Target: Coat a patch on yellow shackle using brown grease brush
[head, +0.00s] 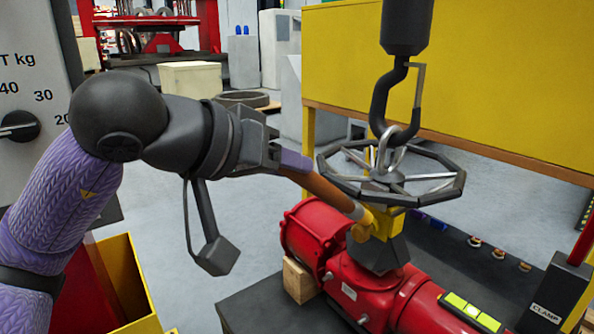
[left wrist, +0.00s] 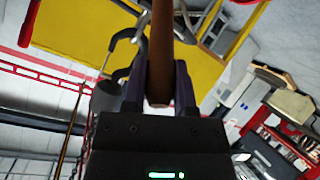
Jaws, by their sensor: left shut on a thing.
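My left gripper (head: 292,161) comes in from the left and is shut on the brown grease brush (head: 328,191). The brush slants down to the right, its head end close to a yellow piece (head: 384,222) under the handwheel. This yellow piece may be the yellow shackle; its shape is partly hidden, and I cannot tell whether the brush touches it. In the left wrist view the brush handle (left wrist: 160,48) stands between the two fingers (left wrist: 158,95). A silver shackle (head: 391,150) hangs on the crane hook at the handwheel hub. My right gripper is out of view.
The dark octagonal handwheel (head: 452,189) lies just right of the gripper, with the crane hook (head: 383,105) above. The red valve actuator (head: 318,232) lies on a dark bench (head: 262,306). A yellow panel (head: 480,70) stands behind. A post marked CLAMP (head: 552,300) is at right.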

